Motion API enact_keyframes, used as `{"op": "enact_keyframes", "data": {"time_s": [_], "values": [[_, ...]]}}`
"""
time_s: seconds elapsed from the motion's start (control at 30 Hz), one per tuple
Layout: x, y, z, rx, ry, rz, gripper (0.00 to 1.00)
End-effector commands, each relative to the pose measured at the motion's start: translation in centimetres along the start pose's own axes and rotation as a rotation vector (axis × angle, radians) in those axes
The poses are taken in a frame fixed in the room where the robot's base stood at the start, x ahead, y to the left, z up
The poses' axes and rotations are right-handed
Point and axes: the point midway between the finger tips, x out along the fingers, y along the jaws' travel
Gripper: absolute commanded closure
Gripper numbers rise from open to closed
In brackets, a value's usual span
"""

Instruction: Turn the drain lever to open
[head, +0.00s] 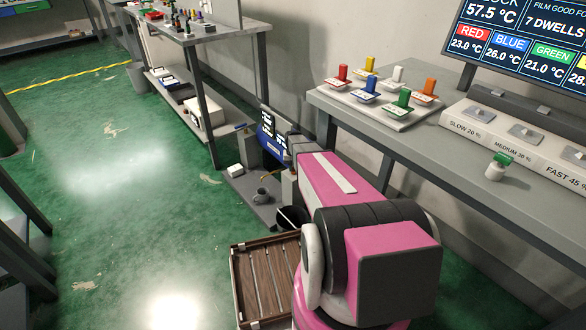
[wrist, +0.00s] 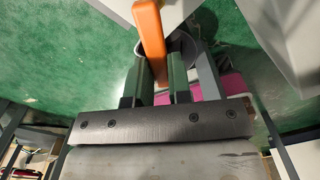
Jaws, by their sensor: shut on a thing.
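An orange lever (wrist: 150,28), which I take to be the drain lever, shows at the top middle of the wrist view. My gripper (wrist: 159,68) is shut on it, with its lower part between the two dark green fingers and its rounded upper end sticking out beyond them. The lever looks slightly tilted to the left in the picture. Its pivot is hidden, so I cannot tell its open or closed position. In the head view my pink and black arm covers the gripper and the lever.
A dark bucket (head: 291,218) stands beside my arm near a slatted wooden crate (head: 240,290). A side table (head: 455,165) with coloured handles is at right. Green floor is clear at left.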

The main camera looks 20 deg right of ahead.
Motion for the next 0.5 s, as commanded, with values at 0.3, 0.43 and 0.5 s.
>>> {"op": "enact_keyframes", "data": {"time_s": [0.3,0.43,0.5], "values": [[0.01,0.07,0.11,-0.011,-0.003,0.000,1.00],[0.01,0.08,0.10,-0.010,-0.003,0.000,1.00],[0.01,0.08,0.10,-0.010,-0.003,0.000,0.65]]}}
